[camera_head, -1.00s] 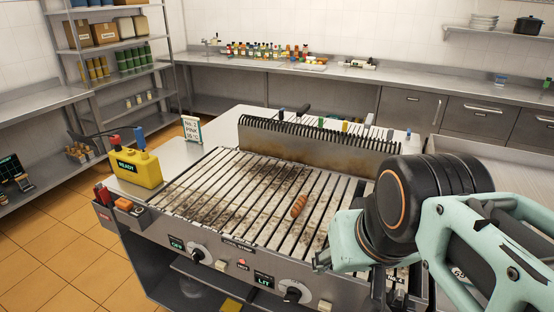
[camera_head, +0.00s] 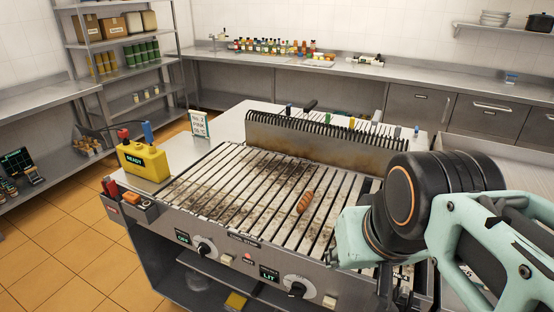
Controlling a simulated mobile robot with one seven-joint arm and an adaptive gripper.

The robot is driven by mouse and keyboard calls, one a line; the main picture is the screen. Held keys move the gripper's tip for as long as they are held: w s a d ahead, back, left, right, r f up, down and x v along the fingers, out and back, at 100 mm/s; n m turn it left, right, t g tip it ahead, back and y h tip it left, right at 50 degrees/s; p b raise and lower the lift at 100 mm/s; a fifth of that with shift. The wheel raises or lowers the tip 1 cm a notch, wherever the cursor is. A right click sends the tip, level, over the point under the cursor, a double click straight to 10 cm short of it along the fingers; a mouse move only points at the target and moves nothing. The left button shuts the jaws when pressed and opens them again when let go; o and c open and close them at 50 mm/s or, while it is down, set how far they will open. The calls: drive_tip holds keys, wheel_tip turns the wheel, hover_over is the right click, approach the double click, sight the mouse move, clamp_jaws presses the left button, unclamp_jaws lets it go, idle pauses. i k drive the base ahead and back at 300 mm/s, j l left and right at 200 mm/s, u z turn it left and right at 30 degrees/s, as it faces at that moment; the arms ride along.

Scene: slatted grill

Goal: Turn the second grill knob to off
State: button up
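The slatted grill (camera_head: 215,200) stands in front of me, its front panel facing me. One knob (camera_head: 204,248) sits at the left of the panel, beside a small display that seems to read OFF. A second knob (camera_head: 297,289) sits further right, beside a display (camera_head: 270,274) that reads LIT. My arm comes in from the right and covers the right end of the grill and panel. My gripper's fingers are hidden behind my arm or below the picture, so I cannot see whether they touch anything.
A sausage (camera_head: 305,202) lies on the slats. A yellow box (camera_head: 144,162) marked READY stands on the left side shelf. A small sign (camera_head: 199,124) stands behind it. A grey bin with red and orange items (camera_head: 128,200) hangs at the grill's front left corner.

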sight(298, 289)
drive_tip(key=k+j, duration=0.15)
drive_tip(key=k, duration=0.6)
drive_tip(key=k+j, duration=0.1)
drive_tip(key=k, duration=0.7)
drive_tip(key=u, duration=0.05)
